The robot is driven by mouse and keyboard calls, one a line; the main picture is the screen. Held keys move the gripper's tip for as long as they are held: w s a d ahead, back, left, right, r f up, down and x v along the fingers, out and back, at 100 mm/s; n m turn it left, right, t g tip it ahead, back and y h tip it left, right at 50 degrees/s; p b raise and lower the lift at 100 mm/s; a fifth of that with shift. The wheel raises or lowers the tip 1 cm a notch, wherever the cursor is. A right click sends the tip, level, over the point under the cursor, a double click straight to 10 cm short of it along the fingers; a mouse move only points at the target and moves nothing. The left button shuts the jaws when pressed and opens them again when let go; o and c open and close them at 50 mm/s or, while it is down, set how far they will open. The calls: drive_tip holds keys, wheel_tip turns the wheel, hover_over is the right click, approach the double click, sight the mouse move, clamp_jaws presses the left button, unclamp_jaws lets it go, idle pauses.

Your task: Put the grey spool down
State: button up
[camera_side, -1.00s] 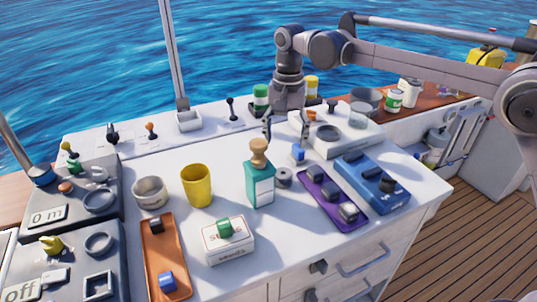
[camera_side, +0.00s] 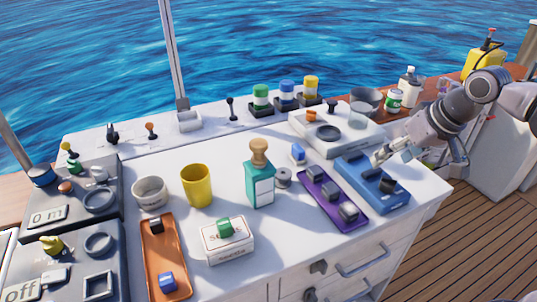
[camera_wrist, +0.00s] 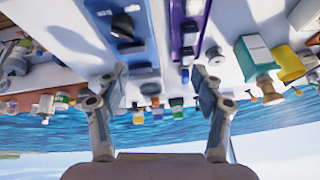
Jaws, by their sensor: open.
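The grey spool (camera_side: 283,178) stands on the white counter, between the teal bottle (camera_side: 259,184) and the purple tray (camera_side: 319,203). A small grey shape that looks like the spool (camera_wrist: 213,56) shows beside the purple tray in the wrist view. My gripper (camera_side: 386,154) is at the right, near the far end of the blue tray, well apart from the spool. In the wrist view my gripper (camera_wrist: 160,84) has its fingers spread with nothing between them.
The blue tray (camera_side: 352,172) holds dark parts. A small blue block (camera_side: 298,153) lies behind the spool. A yellow cup (camera_side: 196,184), a white box (camera_side: 227,241) and an orange tray (camera_side: 152,250) stand to the left. A white plate-like unit (camera_side: 350,140) is behind.

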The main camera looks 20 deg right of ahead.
drive_tip(key=s+d+f+n+t, duration=0.1)
drive_tip(key=s+d+f, duration=0.1)
drive_tip(key=s+f, duration=0.2)
drive_tip(key=shift+s+d+f+n, duration=0.2)
drive_tip(key=shift+s+f+n, duration=0.1)
drive_tip(key=shift+s, duration=0.5)
drive_tip(key=shift+s+d+f+t, duration=0.1)
drive_tip(key=shift+s+f+t, duration=0.15)
drive_tip(key=shift+t, duration=0.05)
drive_tip(key=c, duration=0.3)
drive_tip(key=shift+c, duration=0.2)
drive_tip(key=shift+w, duration=0.1)
drive_tip(key=t, duration=0.5)
approach(284, 175)
drive_tip(key=shift+x, duration=4.7)
